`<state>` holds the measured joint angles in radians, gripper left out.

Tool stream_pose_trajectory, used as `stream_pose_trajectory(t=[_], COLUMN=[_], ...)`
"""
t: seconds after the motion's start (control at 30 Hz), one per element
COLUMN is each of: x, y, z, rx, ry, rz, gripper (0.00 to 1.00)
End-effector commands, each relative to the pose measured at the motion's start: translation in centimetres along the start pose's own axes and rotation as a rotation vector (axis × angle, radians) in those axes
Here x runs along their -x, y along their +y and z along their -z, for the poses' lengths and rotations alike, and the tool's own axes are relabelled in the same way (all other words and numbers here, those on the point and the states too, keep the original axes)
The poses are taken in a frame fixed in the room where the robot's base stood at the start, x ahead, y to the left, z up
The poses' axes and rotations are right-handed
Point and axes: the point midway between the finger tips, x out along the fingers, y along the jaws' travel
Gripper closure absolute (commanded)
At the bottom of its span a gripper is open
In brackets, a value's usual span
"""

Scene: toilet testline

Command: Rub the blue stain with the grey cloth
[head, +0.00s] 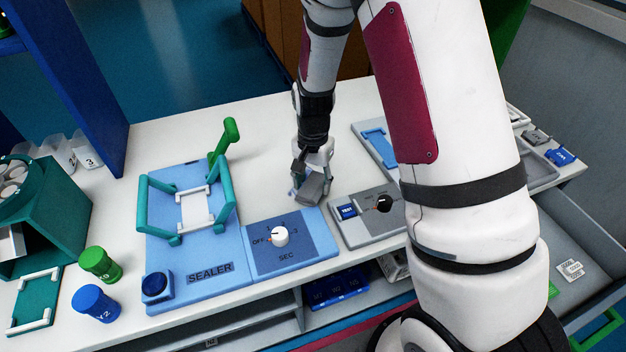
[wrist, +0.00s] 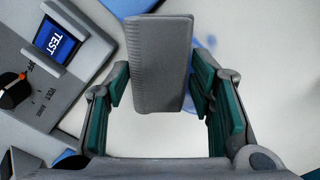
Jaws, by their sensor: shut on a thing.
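My gripper (head: 314,172) points down at the white table, behind the sealer's dial panel. It is shut on the grey cloth (head: 313,190), a block-like grey piece. In the wrist view the cloth (wrist: 160,62) stands between the green-padded fingers of my gripper (wrist: 165,95). The blue stain (wrist: 196,98) shows as a pale blue patch on the white surface, partly hidden behind the cloth's right edge, with a small blue spot above it. In the head view only a bit of blue shows at the cloth's left side. I cannot tell whether the cloth touches the table.
The blue sealer (head: 190,262) with its dial panel (head: 292,258) lies in front and left of the cloth. A grey tester (head: 364,232) with a TEST button is close on the right. A green lever (head: 226,136) stands at left. Table behind the sealer is clear.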

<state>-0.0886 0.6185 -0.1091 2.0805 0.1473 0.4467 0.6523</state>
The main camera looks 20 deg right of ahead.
Motion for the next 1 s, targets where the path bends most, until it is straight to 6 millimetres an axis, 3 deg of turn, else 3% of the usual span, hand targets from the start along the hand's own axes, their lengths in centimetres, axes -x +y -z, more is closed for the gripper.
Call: stream_pose_trajectory(t=[0.27, 1.0], x=[-0.5, -0.3], y=[0.0, -3.3], z=[0.0, 3.3], rx=[0.001, 0.0], ry=[-0.005, -0.001], rz=[-0.005, -0.001], gripper=[0.77, 0.77])
